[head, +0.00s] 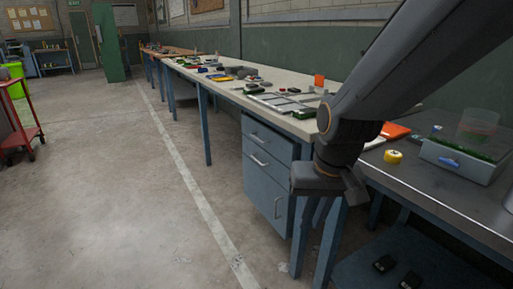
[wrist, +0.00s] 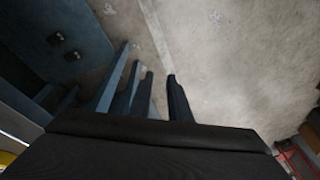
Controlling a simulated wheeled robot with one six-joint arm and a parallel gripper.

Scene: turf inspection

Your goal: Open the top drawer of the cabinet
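The blue-grey cabinet (head: 262,190) stands under the pale workbench in the head view. Its top drawer (head: 275,136) looks shut, with a light bar handle (head: 256,137) on its front. A second drawer (head: 268,168) and a lower front with an upright handle are below it. My gripper (head: 345,190) hangs to the right of the cabinet, in front of the bench legs, and seems apart from the drawer handle. The wrist view looks down at floor and bench legs; the drawer cannot be made out there.
The long workbench (head: 228,88) carries many small parts and trays. A red cart (head: 22,135) stands far left. The floor (head: 120,200) before the cabinet is clear.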

